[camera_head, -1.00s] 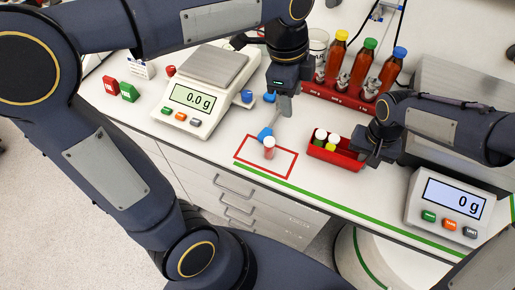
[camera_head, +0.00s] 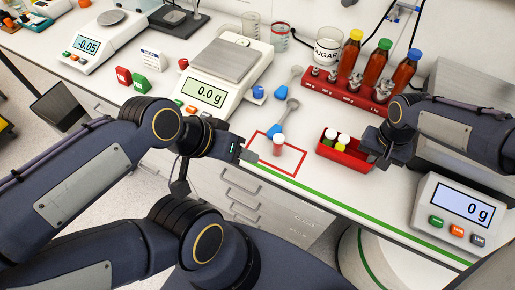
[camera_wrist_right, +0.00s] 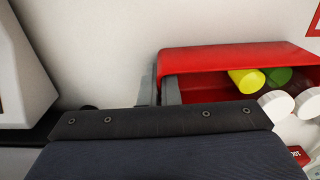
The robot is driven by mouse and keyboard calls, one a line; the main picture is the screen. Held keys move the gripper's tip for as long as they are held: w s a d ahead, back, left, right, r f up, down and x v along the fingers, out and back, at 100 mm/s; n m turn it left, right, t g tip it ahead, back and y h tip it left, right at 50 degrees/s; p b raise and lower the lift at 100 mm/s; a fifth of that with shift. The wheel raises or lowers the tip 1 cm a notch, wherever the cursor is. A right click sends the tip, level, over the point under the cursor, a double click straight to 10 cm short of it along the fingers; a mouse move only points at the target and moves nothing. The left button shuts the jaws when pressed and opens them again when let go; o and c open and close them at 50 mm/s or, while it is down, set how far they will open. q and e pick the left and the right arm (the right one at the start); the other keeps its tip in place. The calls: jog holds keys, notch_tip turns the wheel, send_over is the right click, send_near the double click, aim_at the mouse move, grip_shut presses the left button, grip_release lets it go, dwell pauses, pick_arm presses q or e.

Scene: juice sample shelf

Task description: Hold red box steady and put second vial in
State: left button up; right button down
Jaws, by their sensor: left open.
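The red box (camera_head: 345,157) stands on the counter. It holds vials with white, yellow and green caps, which also show in the right wrist view. My right gripper (camera_head: 374,150) is at the box's right end; in the right wrist view its fingers straddle the end wall of the box (camera_wrist_right: 235,60). My left gripper (camera_head: 247,155) is open and empty, low at the left edge of that square, apart from the vial.
A balance (camera_head: 205,97) reading 0.0 g stands behind the square. A spoon (camera_head: 285,112) lies behind the vial. A red rack (camera_head: 345,101) with bottles stands behind the box. Another scale (camera_head: 458,215) is at front right. The counter's green-striped front edge is close.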

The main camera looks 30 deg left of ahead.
jog(key=c, duration=1.6)
grip_release()
notch_tip(320, 180, up, 12)
jog(key=shift+f, duration=0.15)
jog(key=s+d+r+m+t+y, duration=0.1)
jog(key=s+d+r+t+y, duration=0.2)
jog(key=s+d, duration=0.85)
jog(key=s+d+t, duration=0.1)
jog(key=s, duration=0.2)
jog(key=s+d+f, duration=0.1)
jog(key=s, duration=0.2)
jog(key=s+f+m+t, duration=0.1)
jog(key=s, duration=0.2)
jog(key=shift+s+d+f+t+y, duration=0.2)
jog(key=shift+s+d+t+y, duration=0.1)
jog(key=shift+s+d+y, duration=0.1)
